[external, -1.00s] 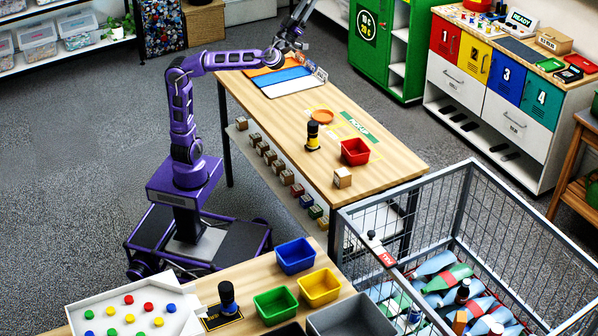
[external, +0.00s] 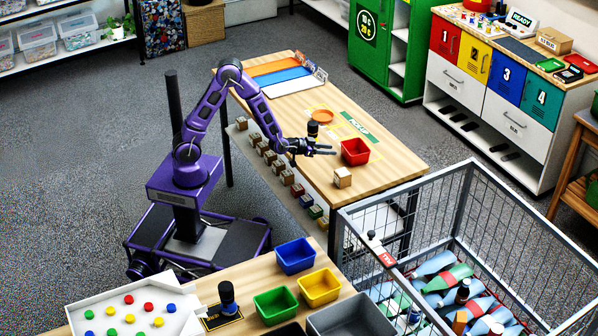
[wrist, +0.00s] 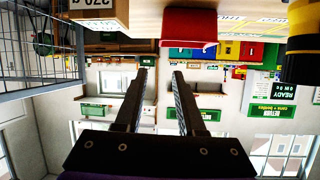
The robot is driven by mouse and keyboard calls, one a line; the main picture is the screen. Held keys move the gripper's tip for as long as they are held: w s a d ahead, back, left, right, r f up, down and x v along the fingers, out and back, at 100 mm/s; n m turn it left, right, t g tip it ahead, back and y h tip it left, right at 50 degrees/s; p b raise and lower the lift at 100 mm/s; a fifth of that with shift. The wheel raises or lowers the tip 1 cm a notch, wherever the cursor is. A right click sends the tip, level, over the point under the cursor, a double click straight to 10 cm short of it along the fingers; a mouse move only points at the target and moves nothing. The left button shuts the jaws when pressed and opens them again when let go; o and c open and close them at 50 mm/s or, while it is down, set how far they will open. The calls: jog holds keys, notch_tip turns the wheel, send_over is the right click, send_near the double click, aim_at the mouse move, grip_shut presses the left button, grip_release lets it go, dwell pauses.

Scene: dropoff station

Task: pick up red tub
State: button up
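The red tub (external: 355,151) stands upright on the wooden table, near its right part. In the wrist view, which is upside down, the red tub (wrist: 188,28) is above and a little right of the fingertips. My gripper (external: 328,149) is level over the table, pointing at the tub from its left with a small gap. In the wrist view my gripper (wrist: 159,74) has its two fingers apart with nothing between them.
A black and yellow cylinder (external: 313,133) stands close behind my gripper; it shows at right in the wrist view (wrist: 303,45). A small cardboard box (external: 342,178) sits near the front table edge. An orange plate (external: 321,116) lies farther back. A wire cart (external: 440,205) stands beyond the table's right end.

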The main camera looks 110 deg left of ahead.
send_near(361, 155)
jog(key=x, duration=0.3)
jog(key=shift+w+a+f, duration=0.15)
jog(key=shift+a, duration=0.1)
jog(key=shift+x, duration=3.15)
grip_shut()
